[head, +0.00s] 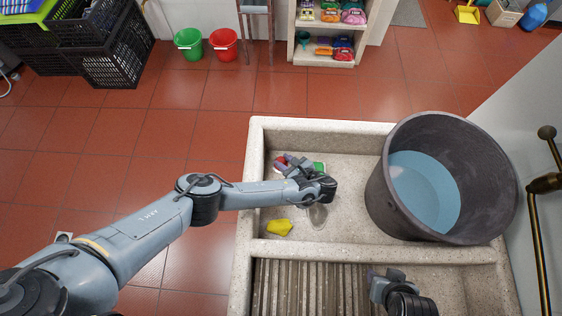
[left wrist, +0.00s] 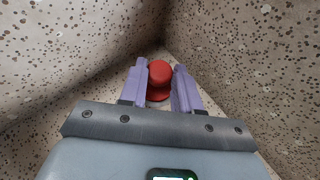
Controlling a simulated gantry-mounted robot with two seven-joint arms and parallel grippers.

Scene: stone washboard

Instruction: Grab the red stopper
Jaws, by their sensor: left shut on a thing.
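The red stopper (left wrist: 159,72) is between the two purple fingers of my left gripper (left wrist: 160,82) in the left wrist view, near a corner of the speckled stone basin. My left gripper is shut on it. In the head view, the stopper (head: 281,160) shows as a small red patch at the fingertips of my left gripper (head: 287,163), near the basin's back left corner. The arm partly hides it there. My right gripper (head: 380,281) is low over the ribbed washboard at the bottom of the head view; whether it is open or shut is unclear.
A big grey bucket of blue water (head: 395,205) stands in the basin's right side. A yellow cloth-like item (head: 279,228) lies at the front left, and a green and white item (head: 319,167) is beside my left gripper. The stone rim (head: 247,180) borders the basin.

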